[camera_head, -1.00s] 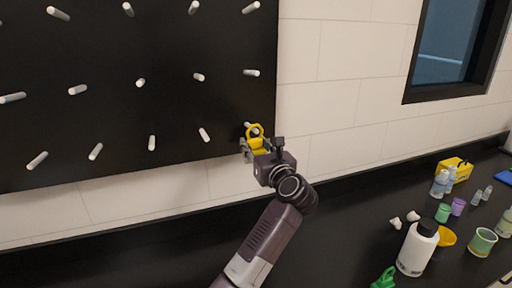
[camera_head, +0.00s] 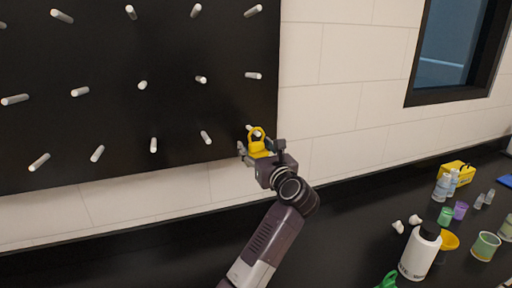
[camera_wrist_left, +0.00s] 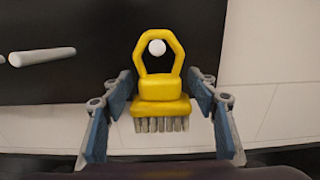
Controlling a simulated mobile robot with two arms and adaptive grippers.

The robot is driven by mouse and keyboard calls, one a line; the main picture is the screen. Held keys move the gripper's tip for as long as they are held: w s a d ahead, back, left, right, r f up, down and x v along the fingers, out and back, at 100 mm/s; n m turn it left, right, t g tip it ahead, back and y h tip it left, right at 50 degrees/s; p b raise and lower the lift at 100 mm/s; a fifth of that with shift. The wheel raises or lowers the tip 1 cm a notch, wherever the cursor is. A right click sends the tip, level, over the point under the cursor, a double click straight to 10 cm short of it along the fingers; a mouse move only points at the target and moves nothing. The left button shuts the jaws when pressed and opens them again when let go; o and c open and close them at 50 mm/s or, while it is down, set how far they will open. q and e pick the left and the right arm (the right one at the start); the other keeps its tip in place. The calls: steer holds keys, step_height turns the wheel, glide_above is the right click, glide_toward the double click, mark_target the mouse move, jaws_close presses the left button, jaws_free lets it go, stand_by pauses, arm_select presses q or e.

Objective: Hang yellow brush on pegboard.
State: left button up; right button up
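The yellow brush (camera_head: 258,149) is upright at the lower right corner of the black pegboard (camera_head: 110,115), hoop up and grey bristles down. In the left wrist view the brush (camera_wrist_left: 162,90) has the round white end of a peg (camera_wrist_left: 157,47) showing inside its hoop. In the head view that peg (camera_head: 251,128) shows at the hoop's top. My left gripper (camera_head: 262,148) is around the brush; in the wrist view its fingers (camera_wrist_left: 160,105) stand open on both sides, with gaps to the brush. My right gripper is not in view.
Several other white pegs, such as one at the left (camera_wrist_left: 42,57), stick out of the board. A black counter (camera_head: 340,225) runs below. On its right stand a white bottle (camera_head: 419,252), a yellow bowl (camera_head: 449,240), cups and a yellow box (camera_head: 457,172).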

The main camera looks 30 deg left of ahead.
arm_select(q)
steer(key=shift+s+d+f, duration=0.1)
steer(key=shift+s+d, duration=0.2)
steer(key=shift+d, duration=0.1)
steer(key=v, duration=0.6)
steer(key=shift+s+d, duration=0.15)
steer(key=shift+s, duration=0.05)
